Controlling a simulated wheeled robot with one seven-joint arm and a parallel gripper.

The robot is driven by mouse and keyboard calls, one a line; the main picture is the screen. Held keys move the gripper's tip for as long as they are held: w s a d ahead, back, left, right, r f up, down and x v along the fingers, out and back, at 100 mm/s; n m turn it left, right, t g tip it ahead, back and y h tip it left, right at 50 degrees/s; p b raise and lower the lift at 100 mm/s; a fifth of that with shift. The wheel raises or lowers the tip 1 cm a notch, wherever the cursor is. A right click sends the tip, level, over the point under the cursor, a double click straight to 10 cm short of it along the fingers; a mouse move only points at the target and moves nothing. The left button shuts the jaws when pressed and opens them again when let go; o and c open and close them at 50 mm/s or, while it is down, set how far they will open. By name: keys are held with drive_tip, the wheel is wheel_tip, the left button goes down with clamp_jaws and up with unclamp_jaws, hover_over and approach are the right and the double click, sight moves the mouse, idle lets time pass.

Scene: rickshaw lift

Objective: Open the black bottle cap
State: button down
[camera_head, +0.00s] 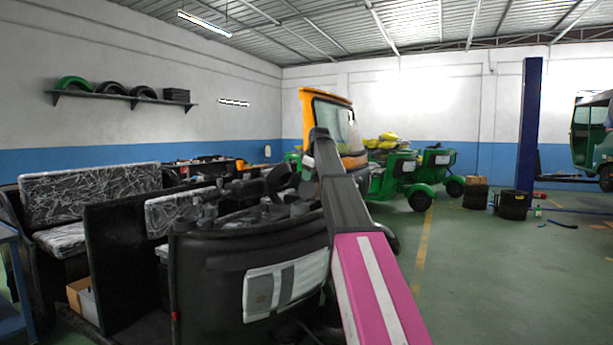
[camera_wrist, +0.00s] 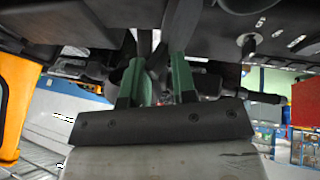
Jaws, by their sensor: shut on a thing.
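My gripper (camera_wrist: 157,78) shows in the wrist view with its two green fingers a short way apart. It is shut on a dark part (camera_wrist: 155,62) between them, under the dark rickshaw structure. I cannot tell for certain whether this part is the black bottle cap, as it blends into the shadowed metal around it. In the head view my pink and black arm reaches over the dark front panel of an open rickshaw body (camera_head: 230,265). My gripper and the cap cannot be made out there among the black parts.
Dark beams and brackets (camera_wrist: 245,42) crowd close around my gripper in the wrist view. Plastic-wrapped seats (camera_head: 90,195) stand at the left. Green rickshaws (camera_head: 395,175), stacked tyres (camera_head: 513,205) and a blue post (camera_head: 528,125) stand farther back. The green floor (camera_head: 500,290) at the right is mostly clear.

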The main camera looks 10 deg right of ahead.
drive_tip(key=shift+w+d+f, duration=0.1)
drive_tip(key=shift+d+f, duration=0.1)
drive_tip(key=shift+f, duration=0.05)
drive_tip(key=c, duration=1.2)
unclamp_jaws()
drive_tip(key=shift+c, duration=0.2)
drive_tip(key=v, duration=1)
drive_tip(key=shift+r, duration=0.35)
drive_tip(key=shift+s, duration=0.3)
